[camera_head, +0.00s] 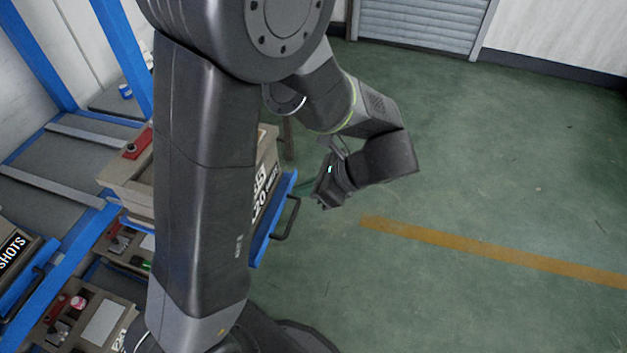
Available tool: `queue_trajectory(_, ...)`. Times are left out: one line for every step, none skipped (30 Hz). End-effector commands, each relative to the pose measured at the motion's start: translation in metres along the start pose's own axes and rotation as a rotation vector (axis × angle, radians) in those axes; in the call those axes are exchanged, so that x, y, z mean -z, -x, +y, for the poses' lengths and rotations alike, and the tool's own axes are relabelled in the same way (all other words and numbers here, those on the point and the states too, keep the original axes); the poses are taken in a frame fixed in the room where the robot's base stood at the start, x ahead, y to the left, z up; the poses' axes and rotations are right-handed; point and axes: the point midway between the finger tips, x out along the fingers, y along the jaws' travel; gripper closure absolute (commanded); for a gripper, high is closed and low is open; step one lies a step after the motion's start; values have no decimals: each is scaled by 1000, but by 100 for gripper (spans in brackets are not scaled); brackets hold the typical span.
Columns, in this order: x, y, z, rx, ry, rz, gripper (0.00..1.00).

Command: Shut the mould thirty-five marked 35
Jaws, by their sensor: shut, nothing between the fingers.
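A beige mould block (122,172) sits on a blue pull-out tray (271,217), largely hidden behind my arm. Its right face carries white lettering, partly covered, that seems to read 35 above 20 SHOTS. A red part (139,143) lies on its top at the left. Whether the mould is open or closed is hidden by my arm. My gripper (325,195) is small and dark, to the right of the tray and its dark handle (288,220). It appears shut and empty, apart from the handle in the picture.
Blue rack posts (124,50) and grey shelves stand at the left. Lower left are other moulds (100,325) and a tray labelled SHOTS (14,250). Green floor (480,160) with a yellow line (480,248) lies open at the right.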

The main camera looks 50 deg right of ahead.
Motion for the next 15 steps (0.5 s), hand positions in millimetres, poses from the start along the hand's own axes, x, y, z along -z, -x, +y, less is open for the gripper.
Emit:
queue_trajectory(-1,-12,0,-4,0,-2,100)
queue_trajectory(-1,-19,0,-5,1,-2,100)
queue_trajectory(-1,-28,1,-6,0,-1,100)
queue_trajectory(-1,-34,0,-5,1,-1,100)
queue_trajectory(-1,-40,0,-5,1,-2,100)
queue_trajectory(-1,-48,1,-5,0,-1,100)
queue_trajectory(-6,-50,0,-4,4,0,100)
queue_trajectory(-10,-53,0,-2,5,1,100)
queue_trajectory(-14,-58,0,-2,4,0,100)
queue_trajectory(-16,-61,0,-3,4,1,100)
queue_trajectory(-18,-63,0,-2,4,1,100)
queue_trajectory(-21,-66,0,-1,3,1,100)
queue_trajectory(-22,-68,0,-1,3,0,100)
queue_trajectory(-24,-70,0,-1,3,0,100)
queue_trajectory(-25,-72,0,-1,3,1,100)
